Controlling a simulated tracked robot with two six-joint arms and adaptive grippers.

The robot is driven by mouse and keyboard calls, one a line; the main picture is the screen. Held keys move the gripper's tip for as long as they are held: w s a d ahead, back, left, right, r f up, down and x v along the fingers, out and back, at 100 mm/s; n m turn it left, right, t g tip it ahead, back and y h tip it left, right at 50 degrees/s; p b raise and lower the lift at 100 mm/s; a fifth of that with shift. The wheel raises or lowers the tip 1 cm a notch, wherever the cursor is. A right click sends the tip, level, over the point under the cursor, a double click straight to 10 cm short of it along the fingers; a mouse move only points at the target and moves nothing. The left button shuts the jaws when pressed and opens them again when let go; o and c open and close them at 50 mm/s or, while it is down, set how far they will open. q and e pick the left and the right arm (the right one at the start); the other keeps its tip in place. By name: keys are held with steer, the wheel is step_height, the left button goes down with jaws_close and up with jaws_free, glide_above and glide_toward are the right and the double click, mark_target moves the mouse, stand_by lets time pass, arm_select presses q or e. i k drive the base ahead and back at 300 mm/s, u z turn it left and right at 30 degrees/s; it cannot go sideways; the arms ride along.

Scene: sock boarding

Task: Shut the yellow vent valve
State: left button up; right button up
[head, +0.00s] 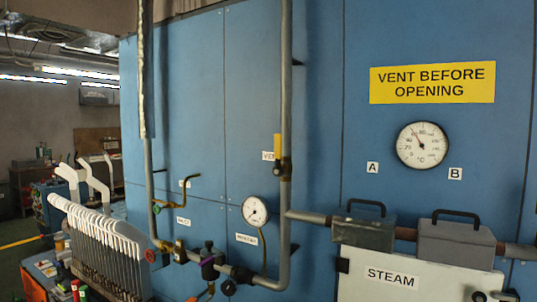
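The yellow vent valve handle (277,147) stands upright beside the vertical grey pipe (286,80), roughly parallel to it. A dark valve body (285,168) sits on the pipe just below the handle. A small white label (267,155), partly covered by the handle, starts with "VE". Neither of my grippers can be made out in the head view, and nothing touches the yellow handle.
A yellow sign (432,82) reads "VENT BEFORE OPENING". A dial thermometer (422,145) and a smaller gauge (255,210) are on the blue panels. A "STEAM" box (390,277) stands lower right. A rack of white boards (105,240) is lower left.

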mark_target(277, 170)
steer(key=u, duration=0.1)
steer(key=i, duration=0.2)
steer(key=u, duration=0.45)
steer(key=k, duration=0.6)
steer(key=u, duration=0.9)
steer(key=k, duration=0.75)
steer(key=i, duration=1.45)
steer(key=z, duration=0.8)
steer(key=i, duration=0.65)
